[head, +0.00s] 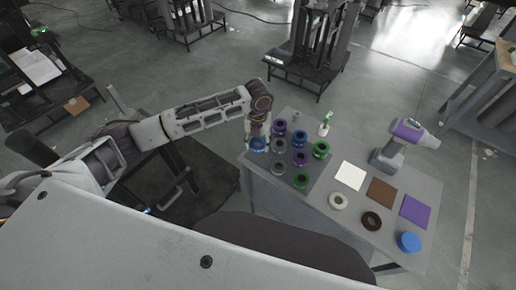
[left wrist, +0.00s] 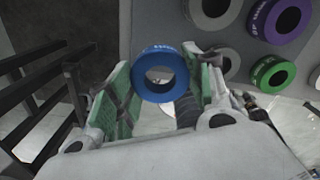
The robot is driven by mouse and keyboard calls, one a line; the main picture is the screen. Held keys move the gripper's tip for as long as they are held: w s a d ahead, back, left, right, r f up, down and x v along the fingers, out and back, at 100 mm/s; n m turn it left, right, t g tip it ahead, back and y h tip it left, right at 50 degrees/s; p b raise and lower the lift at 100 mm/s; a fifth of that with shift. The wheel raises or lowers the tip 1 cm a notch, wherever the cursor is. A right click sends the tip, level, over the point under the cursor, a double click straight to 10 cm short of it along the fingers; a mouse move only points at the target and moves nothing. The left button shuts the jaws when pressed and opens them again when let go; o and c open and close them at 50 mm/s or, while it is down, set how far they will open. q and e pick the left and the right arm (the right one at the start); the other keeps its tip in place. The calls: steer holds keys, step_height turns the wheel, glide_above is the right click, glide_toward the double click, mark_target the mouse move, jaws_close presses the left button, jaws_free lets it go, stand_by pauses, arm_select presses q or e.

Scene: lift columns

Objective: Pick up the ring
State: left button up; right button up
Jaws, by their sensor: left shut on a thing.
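A blue ring (left wrist: 148,88) is held between the green-padded fingers of my left gripper (left wrist: 158,72) in the left wrist view. In the head view the same blue ring (head: 257,145) shows at the left edge of the table, just under my left gripper (head: 258,138). Its top face and open hole face the wrist camera. The fingers are shut on opposite sides of it. From these views I cannot tell whether it still touches the table. My right gripper is not in view.
Several other rings stand on a dark mat close by, including a purple ring (head: 280,127) and a green ring (head: 300,181). White, brown and purple squares (head: 415,211) lie to the right. A purple-and-white power tool (head: 407,131) stands at the table's back.

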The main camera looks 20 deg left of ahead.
arm_select(q)
steer(key=shift+r, duration=1.6)
steer(key=shift+f, duration=0.1)
